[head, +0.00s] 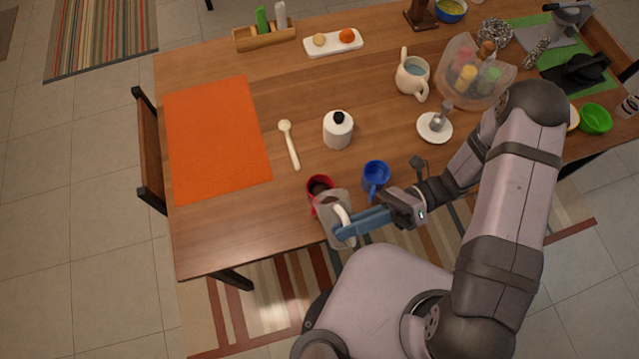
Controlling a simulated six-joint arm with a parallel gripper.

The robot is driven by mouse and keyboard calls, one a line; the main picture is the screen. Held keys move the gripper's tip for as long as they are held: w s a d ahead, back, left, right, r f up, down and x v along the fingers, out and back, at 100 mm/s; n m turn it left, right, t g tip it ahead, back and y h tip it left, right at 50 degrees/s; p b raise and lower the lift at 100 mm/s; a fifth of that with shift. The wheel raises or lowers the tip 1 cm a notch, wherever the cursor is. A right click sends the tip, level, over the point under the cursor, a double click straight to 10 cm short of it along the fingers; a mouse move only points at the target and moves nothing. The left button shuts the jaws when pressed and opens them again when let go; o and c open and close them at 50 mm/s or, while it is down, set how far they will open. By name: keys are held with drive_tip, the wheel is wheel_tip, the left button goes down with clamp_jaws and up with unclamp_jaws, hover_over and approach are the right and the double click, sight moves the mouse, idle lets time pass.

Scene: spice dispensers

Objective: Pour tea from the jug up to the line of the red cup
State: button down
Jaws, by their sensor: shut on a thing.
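The red cup (319,184) stands near the front edge of the table, and dark content shows inside it. The jug (327,209), greyish with a pale handle, is right at the cup's front side and overlaps it in the head view. It looks tilted toward the cup, but I cannot tell whether its rim touches the cup. My gripper (345,229), with blue fingers, is shut on the jug at its handle. The line on the cup, the tea level and any stream are not discernible.
A blue cup (376,175) stands close to the right of the red cup. A white lidded pot (338,130) and a pale spoon (289,145) lie behind. An orange mat (216,138) covers the left. Clear wood lies left of the red cup.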

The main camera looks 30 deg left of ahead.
drive_tip(key=s+d+f+n+b, duration=0.3)
drive_tip(key=f+n, duration=0.2)
drive_tip(key=shift+d+f+b, duration=0.2)
drive_tip(key=shift+d+b, duration=0.2)
drive_tip(key=shift+s, duration=0.15)
drive_tip(key=shift+s+d+f+n+b, duration=0.4)
drive_tip(key=shift+d+f+n+b, duration=0.1)
drive_tip(key=shift+f+n, duration=0.3)
drive_tip(key=shift+s+d+f+n+b, duration=0.4)
drive_tip(key=shift+f+n+b, duration=0.15)
drive_tip(key=shift+n, duration=0.4)
drive_tip(key=shift+s+d+f+n+b, duration=0.35)
drive_tip(key=shift+d+f+n+b, duration=0.15)
drive_tip(key=shift+f+n, duration=0.3)
drive_tip(key=shift+r, duration=0.1)
